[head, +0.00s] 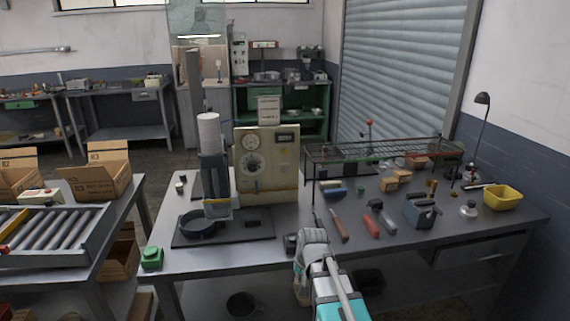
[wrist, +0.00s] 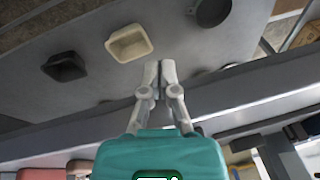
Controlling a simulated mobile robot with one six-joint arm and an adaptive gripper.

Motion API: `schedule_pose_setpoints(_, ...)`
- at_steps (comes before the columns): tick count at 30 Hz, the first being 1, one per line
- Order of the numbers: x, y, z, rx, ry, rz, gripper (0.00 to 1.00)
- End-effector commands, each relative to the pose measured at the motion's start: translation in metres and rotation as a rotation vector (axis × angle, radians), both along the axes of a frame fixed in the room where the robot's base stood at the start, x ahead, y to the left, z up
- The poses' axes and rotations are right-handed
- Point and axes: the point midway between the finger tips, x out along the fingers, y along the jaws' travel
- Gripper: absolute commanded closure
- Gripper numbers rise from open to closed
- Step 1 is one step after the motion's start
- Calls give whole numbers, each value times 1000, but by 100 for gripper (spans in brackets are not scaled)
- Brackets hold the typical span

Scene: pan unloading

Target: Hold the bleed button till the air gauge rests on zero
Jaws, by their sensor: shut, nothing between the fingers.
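A cream panel box (head: 278,172) stands at the back of the bench in the head view, with a small dark display at its upper right. An upper round dial (head: 250,142) and a larger lower dial (head: 252,163) are on its face. Their needles are too small to read, and I cannot tell which is the air gauge. I cannot make out the bleed button for certain. My gripper (wrist: 159,68) is shut and empty in the wrist view, over the bench's front edge. In the head view my arm hides its fingertips. It is apart from the panel.
A press column (head: 214,170) stands left of the panel, with a dark round pan (head: 196,224) by its foot. A green box (head: 152,258) sits at the front left corner. A wire rack (head: 380,150) and loose tools crowd the right. A beige tray (wrist: 129,43) lies near my fingers.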

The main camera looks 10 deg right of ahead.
Motion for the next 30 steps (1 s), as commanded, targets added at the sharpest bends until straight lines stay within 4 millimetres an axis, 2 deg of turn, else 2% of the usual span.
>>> schedule_pose_setpoints(1, 6, 0, 15, 7, -8, -10, 100)
schedule_pose_setpoints(3, 13, 0, 25, 19, -21, -25, 100)
schedule_pose_setpoints(23, 68, 1, 114, 116, -122, -153, 100)
schedule_pose_setpoints(24, 83, 1, 114, 142, -142, -183, 100)
schedule_pose_setpoints(30, 142, -2, 136, 277, -235, -344, 100)
